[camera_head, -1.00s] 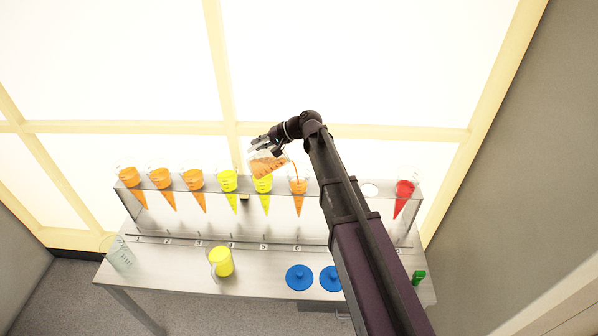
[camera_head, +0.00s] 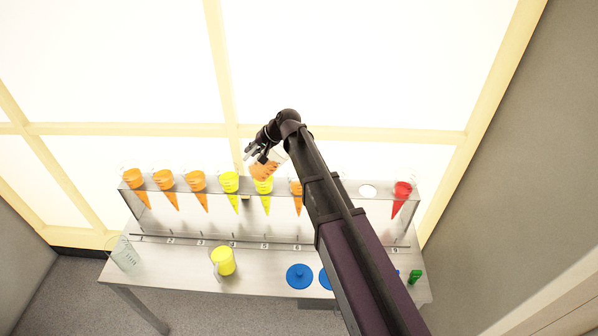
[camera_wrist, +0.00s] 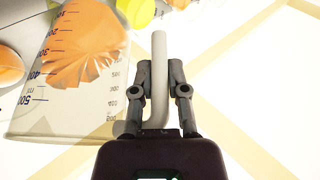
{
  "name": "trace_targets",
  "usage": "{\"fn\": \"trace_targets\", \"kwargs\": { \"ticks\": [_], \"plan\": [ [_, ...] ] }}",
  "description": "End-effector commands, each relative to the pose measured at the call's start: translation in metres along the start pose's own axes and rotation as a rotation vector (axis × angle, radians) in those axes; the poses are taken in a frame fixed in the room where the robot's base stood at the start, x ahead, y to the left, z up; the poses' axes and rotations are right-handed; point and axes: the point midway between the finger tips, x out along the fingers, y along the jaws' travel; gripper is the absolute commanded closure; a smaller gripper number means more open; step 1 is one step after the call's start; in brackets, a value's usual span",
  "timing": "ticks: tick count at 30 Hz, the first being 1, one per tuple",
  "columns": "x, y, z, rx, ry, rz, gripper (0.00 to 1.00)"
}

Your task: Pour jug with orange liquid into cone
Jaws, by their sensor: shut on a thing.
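My gripper (camera_wrist: 160,95) is shut on the handle (camera_wrist: 158,60) of the clear graduated jug (camera_wrist: 85,110). The jug holds orange liquid (camera_wrist: 85,45) and is tilted. In the head view my gripper (camera_head: 257,152) and the jug (camera_head: 264,171) are above the rack, around the second yellow cone and the orange cone to its right. That orange cone (camera_head: 296,188) is partly hidden by my arm. I see no pouring stream now.
The clear rack (camera_head: 330,222) also holds three orange cones (camera_head: 164,182), two yellow cones (camera_head: 230,184) and a red cone (camera_head: 402,192). An empty hole (camera_head: 368,191) shows near the red cone.

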Motion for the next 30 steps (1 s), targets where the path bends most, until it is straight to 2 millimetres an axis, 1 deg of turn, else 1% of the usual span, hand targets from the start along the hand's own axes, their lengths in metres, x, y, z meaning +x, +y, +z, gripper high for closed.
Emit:
{"fn": "trace_targets", "kwargs": {
  "ticks": [17, 30],
  "plan": [
    [0.0007, -0.0007, 0.0005, -0.004, 0.001, 0.009, 1.0],
    [0.0092, -0.0068, 0.0053, -0.052, 0.024, 0.121, 1.0]
  ]
}}
